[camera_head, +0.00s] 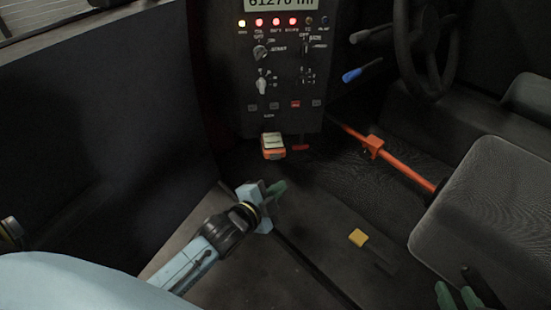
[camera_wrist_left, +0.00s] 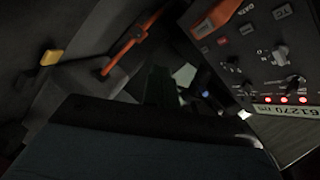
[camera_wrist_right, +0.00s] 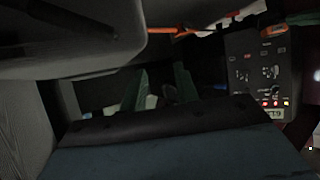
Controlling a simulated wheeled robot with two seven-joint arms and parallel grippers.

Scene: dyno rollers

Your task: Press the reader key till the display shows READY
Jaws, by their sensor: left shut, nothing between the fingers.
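The orange reader (camera_head: 273,146) with a pale display sits at the lower edge of the dark control panel (camera_head: 285,95). Its display text and key are too small to make out. An orange shape at the top of the left wrist view (camera_wrist_left: 217,17) looks like the same reader. My left gripper (camera_head: 279,190) is shut and empty, below the reader and apart from it. Its green fingers also show in the left wrist view (camera_wrist_left: 155,85). My right gripper (camera_head: 458,297) is at the lower right by the seat, its green fingers apart and empty in the right wrist view (camera_wrist_right: 162,88).
The panel has a display (camera_wrist_left: 280,110) reading about 61270, lit red lamps and knobs. An orange bar (camera_head: 405,168) runs along the right. A grey seat (camera_head: 490,220) and steering wheel (camera_head: 425,50) stand right.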

